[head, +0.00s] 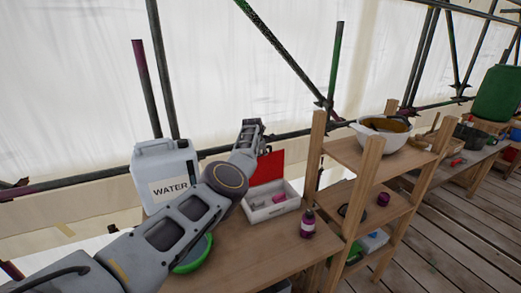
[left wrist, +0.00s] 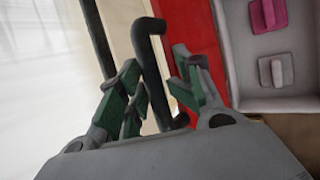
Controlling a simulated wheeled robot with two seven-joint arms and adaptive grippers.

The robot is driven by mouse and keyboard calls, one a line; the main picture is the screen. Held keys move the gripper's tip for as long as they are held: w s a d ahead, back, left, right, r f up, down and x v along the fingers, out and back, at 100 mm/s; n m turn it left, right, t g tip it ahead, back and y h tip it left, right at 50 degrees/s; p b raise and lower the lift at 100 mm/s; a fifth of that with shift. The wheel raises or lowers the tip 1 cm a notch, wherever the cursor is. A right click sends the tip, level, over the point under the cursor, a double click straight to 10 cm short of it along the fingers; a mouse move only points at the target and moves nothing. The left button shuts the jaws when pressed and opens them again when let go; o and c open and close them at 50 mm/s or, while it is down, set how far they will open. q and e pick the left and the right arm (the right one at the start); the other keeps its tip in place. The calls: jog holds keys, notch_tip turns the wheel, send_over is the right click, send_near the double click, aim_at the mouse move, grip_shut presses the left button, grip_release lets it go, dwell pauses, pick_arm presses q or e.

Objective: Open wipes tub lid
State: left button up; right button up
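A white open tub (head: 285,207) stands on the wooden bench, holding small pink and grey pieces. A red panel (head: 267,170) stands upright along its back left side and looks like its raised lid. In the left wrist view, the red panel (left wrist: 188,28) carries a dark bent handle (left wrist: 152,62), with the tub (left wrist: 270,105) at the right. My left gripper (head: 251,126) is above and beside the panel's upper left. Its green-padded fingers (left wrist: 158,98) are apart, with the handle between them; whether they touch it is unclear. My right gripper is not in view.
A white WATER jug (head: 165,165) and a green bowl (head: 193,258) are near my left arm. A purple bottle (head: 307,222) stands at the tub's front right. A wooden shelf (head: 352,200) with a white bowl (head: 383,138) on top is to the right. Scaffold poles run behind.

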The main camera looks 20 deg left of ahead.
pick_arm(q)
jog(key=shift+r, duration=0.2)
dwell(0.3)
jog(key=shift+s+r, duration=0.1)
jog(key=shift+r, duration=0.05)
jog(key=shift+s+r, duration=0.15)
jog(key=shift+r, duration=0.15)
jog(key=v, duration=1)
jog(key=shift+s, duration=0.4)
dwell(0.5)
jog(key=shift+r, duration=0.1)
jog(key=shift+w+d, duration=0.1)
jog(key=shift+d, duration=0.05)
dwell(0.4)
